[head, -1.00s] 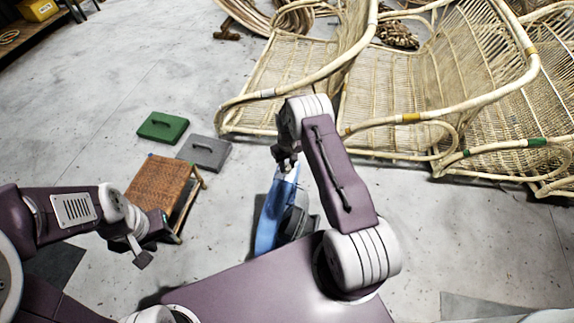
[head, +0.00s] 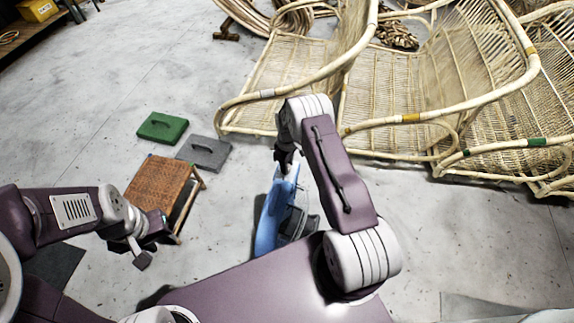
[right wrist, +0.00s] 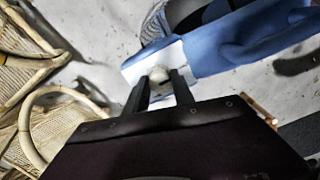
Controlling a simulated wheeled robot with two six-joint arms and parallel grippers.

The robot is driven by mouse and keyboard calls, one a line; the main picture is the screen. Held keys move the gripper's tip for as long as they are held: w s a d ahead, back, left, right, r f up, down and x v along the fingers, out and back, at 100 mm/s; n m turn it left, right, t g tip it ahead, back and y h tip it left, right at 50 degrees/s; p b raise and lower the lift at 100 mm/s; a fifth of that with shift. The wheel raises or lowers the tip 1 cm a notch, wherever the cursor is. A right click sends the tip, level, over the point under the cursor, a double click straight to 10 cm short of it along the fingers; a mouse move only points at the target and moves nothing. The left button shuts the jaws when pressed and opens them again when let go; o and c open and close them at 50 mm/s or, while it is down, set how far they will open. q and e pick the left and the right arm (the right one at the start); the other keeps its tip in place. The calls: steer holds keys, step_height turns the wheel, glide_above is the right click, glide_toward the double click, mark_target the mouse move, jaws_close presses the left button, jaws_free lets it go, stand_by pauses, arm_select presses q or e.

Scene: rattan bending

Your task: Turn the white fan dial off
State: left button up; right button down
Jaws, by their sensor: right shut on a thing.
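The blue fan (head: 270,222) stands on the floor just beyond my purple base in the head view. In the right wrist view, the blue fan body (right wrist: 235,45) carries a white panel (right wrist: 134,68) with the round white dial (right wrist: 158,76) on it. My right gripper (head: 287,165) is at the top of the fan; in the wrist view its two dark fingers (right wrist: 160,88) are shut on the dial from either side. The dial's markings are not visible. My left gripper (head: 148,250) hangs empty at the left, away from the fan; its jaw gap is unclear.
A woven rattan stool (head: 160,185) stands left of the fan, with a green block (head: 162,127) and a grey block (head: 204,152) behind it. Large rattan chairs (head: 400,110) fill the back right.

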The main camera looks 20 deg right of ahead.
stand_by(0.3)
steer(key=c, duration=1.1)
jaws_free()
steer(key=shift+o, duration=0.2)
step_height(320, 180, up, 9)
steer(key=p, duration=0.2)
steer(key=shift+f+p, duration=0.1)
steer(key=shift+p, duration=0.3)
steer(key=shift+r, duration=0.2)
